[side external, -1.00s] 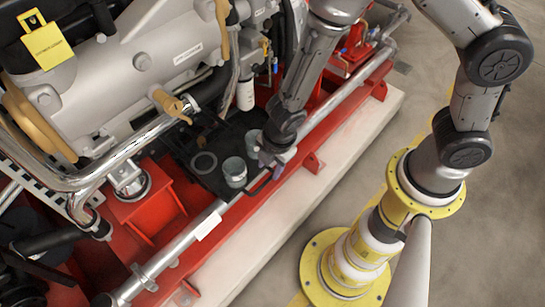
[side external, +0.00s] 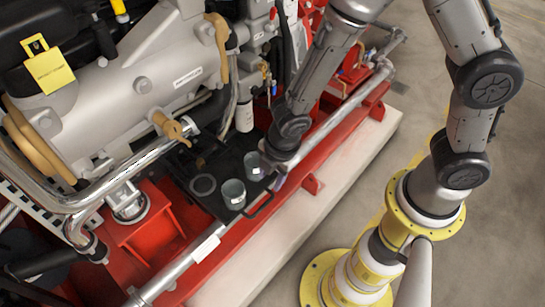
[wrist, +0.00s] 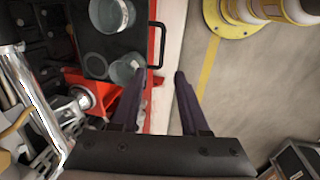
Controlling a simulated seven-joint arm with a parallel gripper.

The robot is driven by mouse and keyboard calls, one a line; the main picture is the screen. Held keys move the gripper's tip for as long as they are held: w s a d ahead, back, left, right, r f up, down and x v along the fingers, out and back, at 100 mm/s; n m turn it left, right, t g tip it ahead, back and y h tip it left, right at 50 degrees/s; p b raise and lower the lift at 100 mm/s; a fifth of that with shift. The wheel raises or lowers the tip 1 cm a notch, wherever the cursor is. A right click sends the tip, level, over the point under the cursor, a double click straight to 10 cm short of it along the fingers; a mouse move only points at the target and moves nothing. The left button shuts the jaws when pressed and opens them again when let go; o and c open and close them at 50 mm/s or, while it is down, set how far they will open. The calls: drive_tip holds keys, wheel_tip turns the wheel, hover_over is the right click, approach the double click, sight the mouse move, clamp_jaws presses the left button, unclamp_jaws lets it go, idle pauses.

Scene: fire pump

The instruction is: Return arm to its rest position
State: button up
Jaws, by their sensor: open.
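My gripper (wrist: 158,80) is open and empty in the wrist view, its two dark fingers apart. Below it in that view lie the red skid edge and the pale concrete plinth. In the side external view the gripper end (side external: 277,178) hangs just beside the black tray (side external: 208,200) on the red base, partly hidden by my own wrist. Two grey cups stand in the tray: a near cup (side external: 234,193) and a far cup (side external: 254,166). Both cups also show in the wrist view, one at the top (wrist: 112,14) and one close to the left finger (wrist: 124,70).
The engine and pump body (side external: 140,80) fills the left, with a chrome pipe (side external: 120,172) along it. The red base (side external: 312,186) sits on a pale plinth (side external: 290,215). A yellow-flanged post (side external: 345,280) stands at the lower right. Open floor (side external: 500,210) lies to the right.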

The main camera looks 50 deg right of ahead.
drive_tip(key=w+d+r+m+t, duration=0.2)
drive_tip(key=d+r, duration=0.1)
drive_tip(key=r, duration=0.3)
drive_tip(key=w+d+r+m+t, duration=0.1)
drive_tip(key=w+d+r, duration=0.15)
drive_tip(key=r, duration=0.25)
drive_tip(key=s+d+r+m+t, duration=0.25)
drive_tip(key=d+r+m, duration=0.35)
drive_tip(key=r, duration=0.4)
drive_tip(key=s+d+r+m+h, duration=0.1)
drive_tip(key=s+d+r+m, duration=0.4)
drive_tip(key=s, duration=0.3)
drive_tip(key=s+f+m+g+y, duration=0.1)
drive_tip(key=s+m+g, duration=0.1)
drive_tip(key=s, duration=0.6)
drive_tip(key=shift+a+f+m, duration=0.25)
drive_tip(key=shift+f+m, duration=0.15)
drive_tip(key=shift+m, duration=0.5)
